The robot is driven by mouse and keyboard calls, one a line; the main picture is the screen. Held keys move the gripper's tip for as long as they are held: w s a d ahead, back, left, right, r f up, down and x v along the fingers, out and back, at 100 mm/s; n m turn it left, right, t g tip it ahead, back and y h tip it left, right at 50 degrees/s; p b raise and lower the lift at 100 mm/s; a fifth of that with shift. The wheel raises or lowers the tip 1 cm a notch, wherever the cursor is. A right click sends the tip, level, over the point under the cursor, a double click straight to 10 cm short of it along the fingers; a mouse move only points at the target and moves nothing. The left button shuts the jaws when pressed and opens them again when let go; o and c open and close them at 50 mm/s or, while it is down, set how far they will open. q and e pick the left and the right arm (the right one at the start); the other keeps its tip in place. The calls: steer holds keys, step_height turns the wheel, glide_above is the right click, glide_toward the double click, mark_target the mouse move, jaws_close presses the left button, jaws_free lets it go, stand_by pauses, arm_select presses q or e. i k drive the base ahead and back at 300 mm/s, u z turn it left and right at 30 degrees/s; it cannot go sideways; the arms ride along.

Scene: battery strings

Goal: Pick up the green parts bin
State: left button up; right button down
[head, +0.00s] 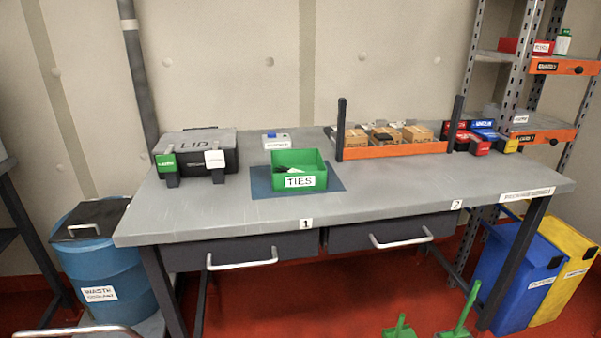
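The green parts bin (299,183) sits upright on the workbench, left of the middle. It has a white label reading "TIES" on its front, and some dark and pale pieces show inside. It stands on a flat blue mat (262,186). Neither of my grippers shows in the head view, and nothing is touching the bin from above.
A dark case (204,141) marked "LID" stands left of the bin on the workbench (400,186). A small white box (276,141) is behind the bin. An orange-fronted rack (395,150) with cartons stands to its right. The bench's front strip is clear.

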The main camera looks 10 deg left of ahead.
mark_target(310, 160)
steer(key=k, duration=0.55)
steer(key=u, duration=0.55)
steer(key=i, duration=0.95)
steer(key=u, duration=0.5)
